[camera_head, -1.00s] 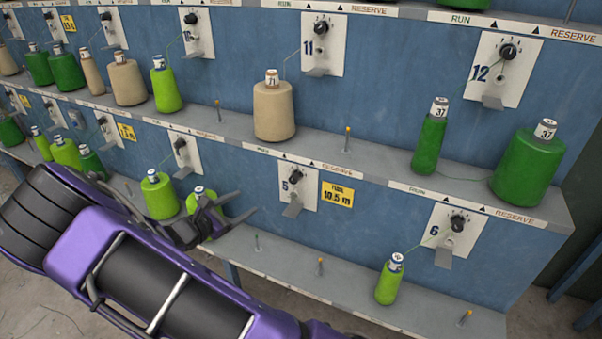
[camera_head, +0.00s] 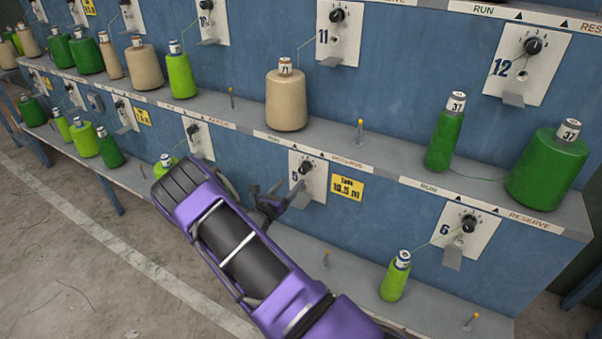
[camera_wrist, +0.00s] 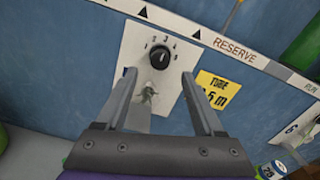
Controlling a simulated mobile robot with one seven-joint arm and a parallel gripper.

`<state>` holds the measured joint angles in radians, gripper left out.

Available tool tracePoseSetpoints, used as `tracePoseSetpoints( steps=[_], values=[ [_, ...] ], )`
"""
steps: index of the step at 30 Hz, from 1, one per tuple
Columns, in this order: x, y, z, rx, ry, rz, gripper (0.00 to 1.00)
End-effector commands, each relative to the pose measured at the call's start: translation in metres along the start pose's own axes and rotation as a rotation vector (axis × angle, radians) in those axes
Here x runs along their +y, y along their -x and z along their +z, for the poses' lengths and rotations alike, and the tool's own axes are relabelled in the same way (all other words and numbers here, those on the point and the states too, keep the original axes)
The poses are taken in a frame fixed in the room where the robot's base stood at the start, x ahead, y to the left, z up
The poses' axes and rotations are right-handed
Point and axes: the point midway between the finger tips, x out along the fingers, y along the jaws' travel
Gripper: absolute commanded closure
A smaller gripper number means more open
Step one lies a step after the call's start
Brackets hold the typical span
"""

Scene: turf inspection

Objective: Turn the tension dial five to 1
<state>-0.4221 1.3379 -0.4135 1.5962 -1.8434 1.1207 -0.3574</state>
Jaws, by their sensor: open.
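Tension dial five (camera_head: 305,167) is a black knob on a white plate marked 5, on the blue lower panel. In the head view my gripper (camera_head: 283,198) is just left of and below the dial. A metal tab sits below the dial.
A yellow tag (camera_head: 347,188) is right of the plate. The shelf above holds a beige cone (camera_head: 286,105) and pegs. Dial six (camera_head: 468,223) and a small green cone (camera_head: 396,276) are to the right. A metal shelf runs below.

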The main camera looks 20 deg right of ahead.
Motion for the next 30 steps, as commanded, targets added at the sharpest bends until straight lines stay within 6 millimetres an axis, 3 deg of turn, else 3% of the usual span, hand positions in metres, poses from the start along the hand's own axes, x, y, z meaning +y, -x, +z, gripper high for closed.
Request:
tracePoseSetpoints(
  steps=[3, 10, 23, 30],
  values=[
    [-0.001, -0.027, -0.001, 0.0, -0.002, -0.003, 0.3],
    [-0.001, -0.062, -0.001, 0.0, -0.002, -0.002, 0.3],
    [0.0, -0.073, 0.0, -0.001, 0.0, 0.0, 0.3],
    [0.0, -0.073, 0.0, -0.001, 0.0, 0.0, 0.7]
  ],
)
